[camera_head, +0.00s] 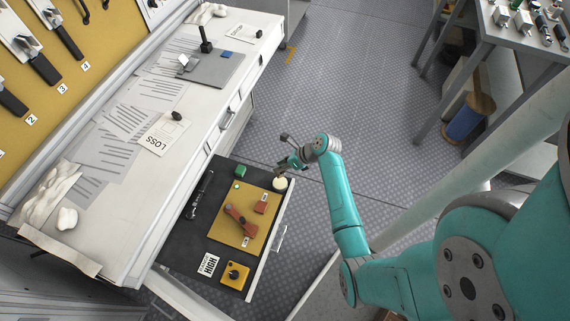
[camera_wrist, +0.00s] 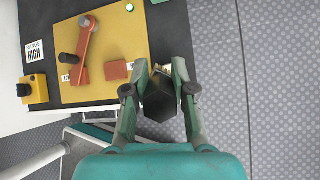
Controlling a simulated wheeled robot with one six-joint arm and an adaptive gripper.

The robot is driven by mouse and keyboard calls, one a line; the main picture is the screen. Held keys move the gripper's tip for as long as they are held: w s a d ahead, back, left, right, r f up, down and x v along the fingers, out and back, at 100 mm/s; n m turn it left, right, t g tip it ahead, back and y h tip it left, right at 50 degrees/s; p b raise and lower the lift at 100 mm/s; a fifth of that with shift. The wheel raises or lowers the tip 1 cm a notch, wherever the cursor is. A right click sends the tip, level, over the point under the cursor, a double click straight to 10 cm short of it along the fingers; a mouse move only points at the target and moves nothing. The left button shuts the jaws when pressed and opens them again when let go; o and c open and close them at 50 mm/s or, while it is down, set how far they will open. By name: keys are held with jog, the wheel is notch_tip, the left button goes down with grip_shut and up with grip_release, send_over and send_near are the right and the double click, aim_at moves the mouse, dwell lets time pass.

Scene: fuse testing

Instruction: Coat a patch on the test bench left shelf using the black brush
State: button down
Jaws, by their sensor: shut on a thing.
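My gripper (camera_wrist: 160,68) is shut on a black, faceted thing (camera_wrist: 160,100), which looks like the handle of the black brush seen end-on. A small pale yellowish part shows beyond it between the fingertips. In the head view my gripper (camera_head: 285,166) is over the right edge of a pulled-out black shelf (camera_head: 185,236). A small dark end (camera_head: 285,136) sticks out by my wrist. A round cream thing (camera_head: 280,183) shows just below the fingers; I cannot tell if it is part of the brush. I cannot make out any patch or coating on the shelf.
The white bench (camera_head: 190,130) stands at left with papers and a grey plate. The floor (camera_head: 340,60) is clear.

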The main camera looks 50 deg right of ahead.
aim_at(282, 174)
jog(key=shift+f, duration=2.75)
jog(key=shift+f, duration=0.65)
jog(key=shift+r, duration=3.55)
